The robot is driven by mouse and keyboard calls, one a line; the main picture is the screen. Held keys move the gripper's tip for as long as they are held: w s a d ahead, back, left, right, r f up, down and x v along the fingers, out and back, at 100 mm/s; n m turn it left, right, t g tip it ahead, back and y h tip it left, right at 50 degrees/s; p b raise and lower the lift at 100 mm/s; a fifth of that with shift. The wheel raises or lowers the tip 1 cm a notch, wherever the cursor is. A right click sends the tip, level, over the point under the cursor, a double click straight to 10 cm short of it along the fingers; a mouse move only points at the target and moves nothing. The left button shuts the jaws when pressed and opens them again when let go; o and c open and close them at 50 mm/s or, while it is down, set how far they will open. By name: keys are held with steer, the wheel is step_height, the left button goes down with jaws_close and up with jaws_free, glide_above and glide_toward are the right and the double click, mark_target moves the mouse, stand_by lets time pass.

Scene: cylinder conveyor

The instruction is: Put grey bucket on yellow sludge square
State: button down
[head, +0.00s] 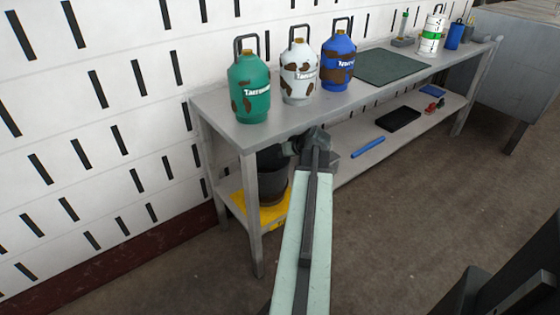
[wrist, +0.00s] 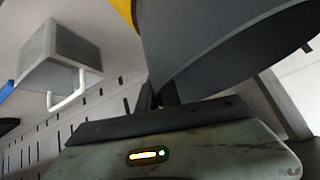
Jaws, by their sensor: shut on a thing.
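The dark grey bucket (head: 273,187) is under the tabletop at the near left end of the table, in the head view. It looks upright over the yellow sludge square (head: 278,222) on the lower shelf. I cannot tell whether its base touches the square. My gripper (head: 292,148) reaches in under the tabletop and is shut on the bucket near its top. In the wrist view, the bucket (wrist: 220,45) fills the upper right beyond my gripper (wrist: 160,98), with a bit of the yellow square (wrist: 122,9) at the top edge.
Green (head: 252,92), white (head: 299,72) and blue (head: 338,62) canisters stand on the tabletop (head: 215,105) above. A table leg (head: 251,215) stands in front of the bucket. A grey box with a white handle (wrist: 65,50) is near the bucket. A blue bar (head: 367,148) lies farther right.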

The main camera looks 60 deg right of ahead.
mark_target(286, 161)
steer(key=f+b, duration=0.2)
steer(key=f, duration=0.1)
steer(key=shift+s+f, duration=0.25)
steer(key=shift+s, duration=0.15)
steer(key=shift+w+a+r+p, duration=0.1)
steer(key=shift+r+p, duration=0.15)
steer(key=shift+p, duration=0.05)
steer(key=c, duration=1.5)
jaws_free()
steer(key=shift+f, duration=0.1)
